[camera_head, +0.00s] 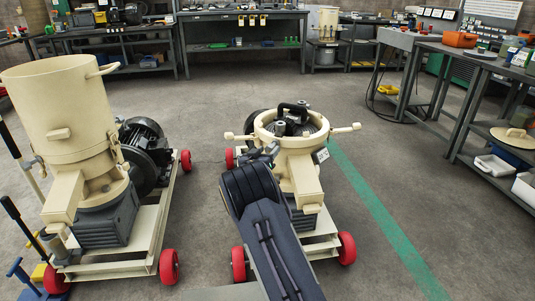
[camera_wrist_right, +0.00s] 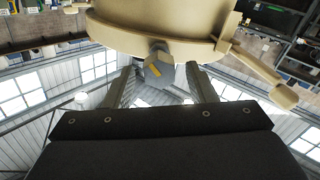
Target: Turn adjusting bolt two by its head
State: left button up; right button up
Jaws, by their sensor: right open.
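The cream pellet mill (camera_head: 306,178) stands on a wheeled frame in the middle of the head view, its ring-shaped top open with dark parts inside. In the right wrist view, a grey bolt head (camera_wrist_right: 157,72) with a yellow mark sticks out from the cream ring (camera_wrist_right: 170,18). My right gripper (camera_head: 268,153) is at the near left side of this ring. Its two fingers are open, one on each side of the bolt head, with gaps visible. In the head view the gripper largely hides the bolt. Which number this bolt has cannot be told. My left gripper is not in view.
A second mill with a tall cream hopper (camera_head: 62,105) stands at left. Side handles (camera_head: 346,128) stick out from the ring; one shows in the wrist view (camera_wrist_right: 265,76). Workbenches (camera_head: 240,16) line the back and right. Grey floor right of the green stripe (camera_head: 385,219) is clear.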

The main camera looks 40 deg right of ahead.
jog(key=shift+w+d, duration=0.15)
jog(key=shift+d, duration=0.1)
jog(key=c, duration=1)
jog(key=shift+m, duration=0.3)
jog(key=m+b, duration=0.1)
jog(key=m, duration=0.2)
jog(key=shift+f+b, duration=0.1)
jog(key=shift+b, duration=0.25)
jog(key=m+b, duration=0.2)
jog(key=m, duration=0.3)
